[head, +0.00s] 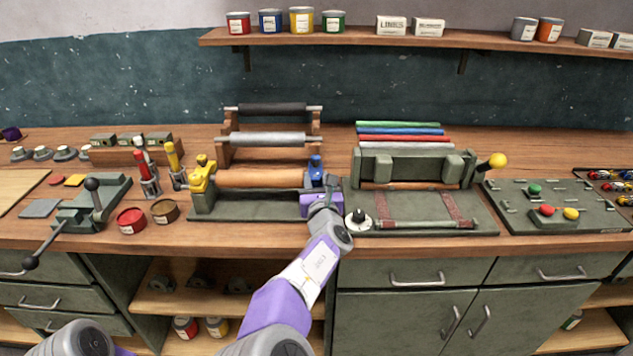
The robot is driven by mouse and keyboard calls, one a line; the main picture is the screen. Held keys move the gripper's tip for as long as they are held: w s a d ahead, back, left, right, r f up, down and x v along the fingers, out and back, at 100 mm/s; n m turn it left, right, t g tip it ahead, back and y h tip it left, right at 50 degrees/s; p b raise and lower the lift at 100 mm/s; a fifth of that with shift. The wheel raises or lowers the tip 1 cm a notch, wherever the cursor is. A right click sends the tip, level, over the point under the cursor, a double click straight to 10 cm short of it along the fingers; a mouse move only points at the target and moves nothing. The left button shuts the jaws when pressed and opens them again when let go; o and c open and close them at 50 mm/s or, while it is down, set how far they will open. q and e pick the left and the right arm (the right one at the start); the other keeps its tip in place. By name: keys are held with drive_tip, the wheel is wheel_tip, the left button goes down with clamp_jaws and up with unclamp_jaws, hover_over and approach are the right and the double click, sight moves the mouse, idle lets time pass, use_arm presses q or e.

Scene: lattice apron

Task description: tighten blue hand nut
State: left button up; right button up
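The blue hand nut (316,164) sits on top of the right end support of a green roller stand (250,211) on the bench. A copper-coloured roller (262,178) lies across this stand, with a yellow end support (201,176) at its left. My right arm reaches up from the bottom middle. Its purple gripper (320,200) is at the stand's right end, just below and in front of the blue nut. Its fingers are too small and covered to tell whether they touch anything.
A green press with a yellow knob (497,160) stands close to the right of my gripper. Two spare rollers (270,139) sit on a wooden rack behind. Red (131,220) and brown (165,211) tins and a lever clamp (92,205) are at the left.

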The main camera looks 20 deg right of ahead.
drive_tip(key=c, duration=0.4)
drive_tip(key=shift+a+m+g+h, duration=0.15)
drive_tip(key=shift+m+h, duration=0.25)
drive_tip(key=shift+h, duration=0.3)
drive_tip(key=shift+a+m+g+h, duration=0.15)
drive_tip(key=shift+m+h, duration=0.25)
drive_tip(key=shift+h, duration=0.3)
drive_tip(key=shift+w+a+m+g+h+p, duration=0.15)
drive_tip(key=shift+m+g+h+p, duration=0.65)
drive_tip(key=shift+m+h, duration=0.95)
drive_tip(key=shift+g+h, duration=0.3)
drive_tip(key=shift+h, duration=0.05)
drive_tip(key=o, duration=1)
drive_tip(key=shift+o, duration=0.2)
drive_tip(key=shift+n, duration=0.25)
drive_tip(key=b+v, duration=0.1)
drive_tip(key=v, duration=0.6)
drive_tip(key=shift+s, duration=0.25)
